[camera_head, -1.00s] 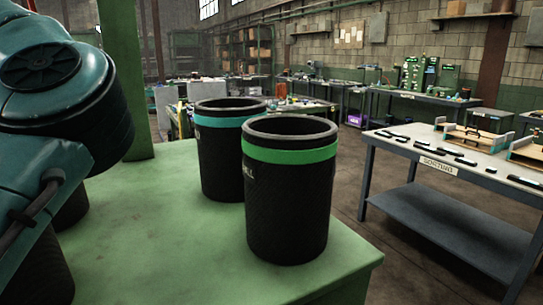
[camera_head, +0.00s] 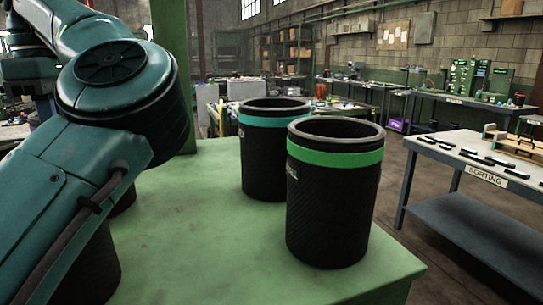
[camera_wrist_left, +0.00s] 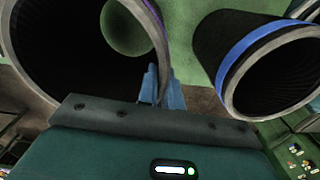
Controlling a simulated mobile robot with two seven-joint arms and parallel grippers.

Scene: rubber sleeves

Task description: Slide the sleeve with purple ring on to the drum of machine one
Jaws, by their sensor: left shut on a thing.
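In the left wrist view, the sleeve with the purple ring (camera_wrist_left: 157,14) fills the upper left, a large black open tube with its dark mouth facing the camera. My left gripper (camera_wrist_left: 163,86) is shut on its wall at the rim's lower right. A blue-ringed sleeve (camera_wrist_left: 225,68) is to the right, apart from the gripper. In the head view my left arm covers the left side and hides the gripper. Two black sleeves show partly behind it, one low (camera_head: 92,268) and one farther back (camera_head: 124,198), their rings hidden. My right gripper and machine one's drum are not identifiable.
A green-ringed sleeve (camera_head: 335,200) and a teal-ringed sleeve (camera_head: 262,165) stand upright on the green table (camera_head: 195,235). Bare tabletop lies between them and my arm. A green post (camera_head: 170,75) rises behind. A sorting table (camera_head: 470,165) stands at the right, across open floor.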

